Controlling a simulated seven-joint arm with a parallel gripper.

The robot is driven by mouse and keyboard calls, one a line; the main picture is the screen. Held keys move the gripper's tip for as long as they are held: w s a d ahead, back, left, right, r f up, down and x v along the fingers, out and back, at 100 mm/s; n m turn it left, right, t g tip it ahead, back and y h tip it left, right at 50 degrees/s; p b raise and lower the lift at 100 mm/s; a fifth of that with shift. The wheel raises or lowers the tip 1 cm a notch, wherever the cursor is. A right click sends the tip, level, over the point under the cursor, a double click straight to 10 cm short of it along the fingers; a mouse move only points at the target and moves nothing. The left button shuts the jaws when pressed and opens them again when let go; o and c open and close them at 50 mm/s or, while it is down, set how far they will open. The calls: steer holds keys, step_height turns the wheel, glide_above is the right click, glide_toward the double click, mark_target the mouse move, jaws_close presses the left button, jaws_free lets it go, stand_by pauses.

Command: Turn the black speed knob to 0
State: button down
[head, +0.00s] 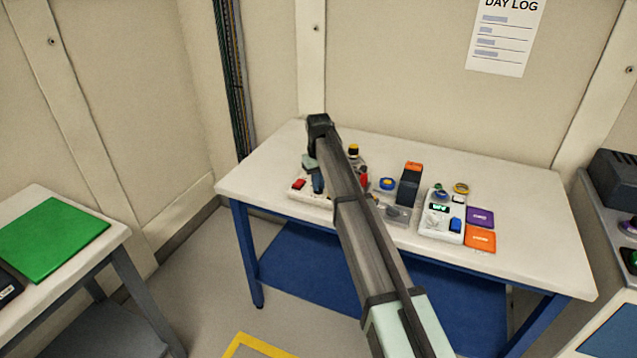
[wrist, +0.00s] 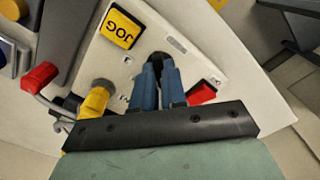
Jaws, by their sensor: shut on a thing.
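In the wrist view my gripper (wrist: 158,78) has its two blue fingers close together, shut on the black speed knob (wrist: 160,58), whose dark top shows just beyond the fingertips. The fingers hide most of the knob, and its pointer cannot be read. The knob sits on a white control box (wrist: 205,50) with small markings. In the head view my gripper (head: 317,181) is down at the left box (head: 298,194) on the table, and my arm covers much of that box.
Near the knob are a yellow JOG button (wrist: 121,28), a red part (wrist: 202,93) and a yellow cylinder (wrist: 95,100). A red-handled part (wrist: 40,77) lies beside the box. Another white box (head: 432,233) and purple (head: 480,217) and orange (head: 480,239) squares stand to the right on the table.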

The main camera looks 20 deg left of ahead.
steer(key=shift+n, duration=1.1)
steer(key=c, duration=1.2)
jaws_free()
steer(key=shift+r, duration=0.1)
step_height(320, 180, up, 14)
steer(key=shift+f, duration=0.15)
